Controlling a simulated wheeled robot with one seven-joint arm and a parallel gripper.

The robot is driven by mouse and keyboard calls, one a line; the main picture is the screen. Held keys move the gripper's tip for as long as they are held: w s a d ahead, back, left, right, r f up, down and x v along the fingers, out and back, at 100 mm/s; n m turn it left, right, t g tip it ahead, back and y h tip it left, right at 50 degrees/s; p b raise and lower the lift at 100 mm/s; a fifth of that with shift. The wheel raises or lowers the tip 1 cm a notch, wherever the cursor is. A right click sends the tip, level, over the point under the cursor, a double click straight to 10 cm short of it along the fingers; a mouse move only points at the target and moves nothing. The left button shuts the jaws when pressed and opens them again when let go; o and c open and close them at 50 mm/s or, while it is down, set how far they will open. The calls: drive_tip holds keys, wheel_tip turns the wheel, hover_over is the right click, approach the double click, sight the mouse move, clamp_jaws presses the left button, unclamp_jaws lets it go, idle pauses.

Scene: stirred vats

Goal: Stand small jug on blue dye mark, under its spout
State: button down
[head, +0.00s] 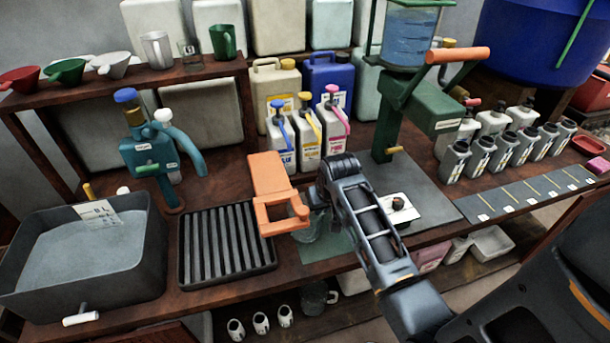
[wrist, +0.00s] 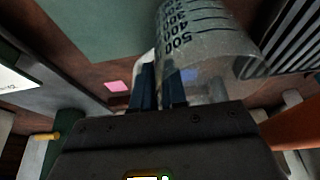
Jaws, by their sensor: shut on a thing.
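The small jug (wrist: 215,60) is clear, with dark graduation numbers, and fills the upper right of the wrist view. My gripper (wrist: 162,88) is shut on it, with both dark fingers at its near side. In the head view the jug (head: 307,232) shows partly below an orange part, above or on the green mat; I cannot tell if it touches. The blue dye bottle (head: 281,145) with its blue spout stands behind, left of the yellow and pink ones. A bluish patch (wrist: 189,75) shows through the jug, probably the blue mark. In the head view the mark is hidden.
A pink mark (wrist: 118,87) lies on the wood beside my fingers. A slatted black rack (head: 222,245) is left of the jug, and a grey basin (head: 140,255) farther left. A green dispenser (head: 425,110) stands to the right. A teal pump (head: 150,155) stands behind the rack.

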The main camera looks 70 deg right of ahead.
drive_tip(key=w+d, duration=0.3)
drive_tip(key=w+d+b, duration=0.1)
drive_tip(key=w+d, duration=0.3)
drive_tip(key=shift+d, duration=0.3)
drive_tip(key=w+d+b, duration=0.2)
drive_tip(key=d+b, duration=0.1)
drive_tip(key=shift+w+f, duration=0.2)
drive_tip(key=shift+f, duration=0.15)
drive_tip(key=shift+a, duration=0.15)
drive_tip(key=c, duration=1.6)
unclamp_jaws()
drive_tip(key=shift+f, duration=0.1)
drive_tip(key=shift+c, duration=0.2)
drive_tip(key=o, duration=0.5)
